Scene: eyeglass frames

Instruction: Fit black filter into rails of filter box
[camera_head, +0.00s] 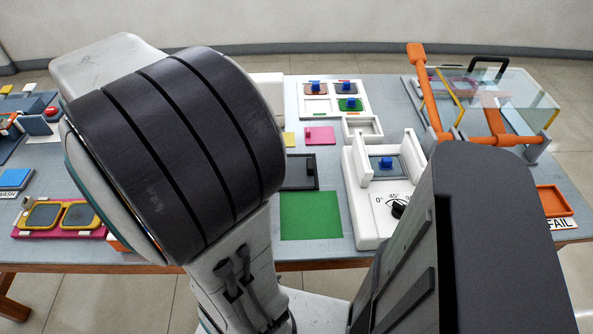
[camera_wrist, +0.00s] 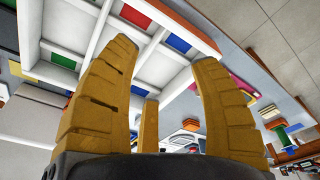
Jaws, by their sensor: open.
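My gripper (camera_wrist: 163,58) is open and empty in the wrist view, its yellow fingers spread apart; in the head view it is hidden behind my arm. A dark square in a black frame (camera_head: 300,171) lies on the table at centre, partly behind my arm; it may be the black filter, but I cannot be sure. Right of it stands a white box with raised walls and an angle dial (camera_head: 364,205). A grey plate with a blue knob (camera_head: 385,166) sits between its walls. I cannot tell whether this is the filter box, and no rails are clear.
A white tray (camera_head: 333,113) holds several small knobbed plates behind. A pink plate (camera_head: 320,135) and a green mat (camera_head: 311,216) lie nearby. A clear box with orange bars (camera_head: 417,75) stands back right. My arm blocks much of the table.

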